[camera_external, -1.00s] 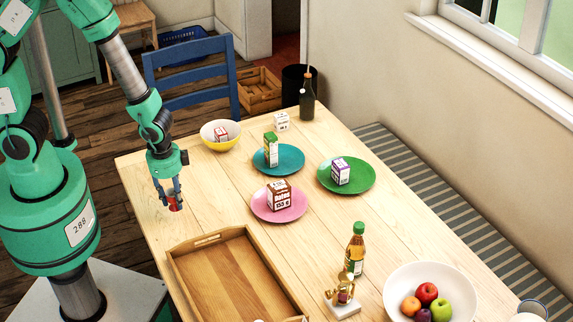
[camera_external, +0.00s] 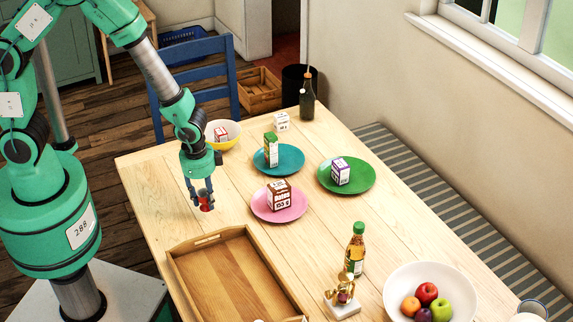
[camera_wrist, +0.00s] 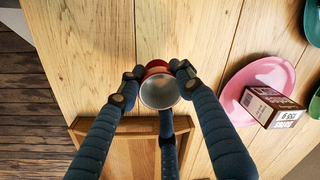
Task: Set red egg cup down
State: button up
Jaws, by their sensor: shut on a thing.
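The red egg cup (camera_external: 206,204) is held between the fingers of my gripper (camera_external: 201,197), over the left part of the table. In the wrist view the cup (camera_wrist: 158,87) shows its grey round inside and a red rim, with my gripper (camera_wrist: 156,80) closed around it. The wooden table (camera_external: 150,184) lies below. I cannot tell whether the cup's underside touches the table, though it seems held above it.
A wooden tray (camera_external: 181,279) lies in front of the cup. A pink plate (camera_external: 261,211) with a brown-and-white box (camera_external: 280,194) is to its right. Bare wood surrounds the cup, between tray and bowl.

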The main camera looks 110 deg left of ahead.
aim_at(206, 206)
jog(key=shift+f+b, duration=0.6)
jog(key=shift+f, duration=1.15)
jog(key=shift+f, duration=0.15)
jog(key=o, duration=1.2)
jog(key=r+p, duration=0.1)
jog(key=r, duration=0.3)
jog(key=r+p, duration=0.1)
jog(key=r, duration=0.3)
jog(key=d+r+p, duration=0.1)
jog(key=r, duration=0.3)
jog(key=shift+d+r, duration=0.1)
jog(key=shift+r, duration=0.05)
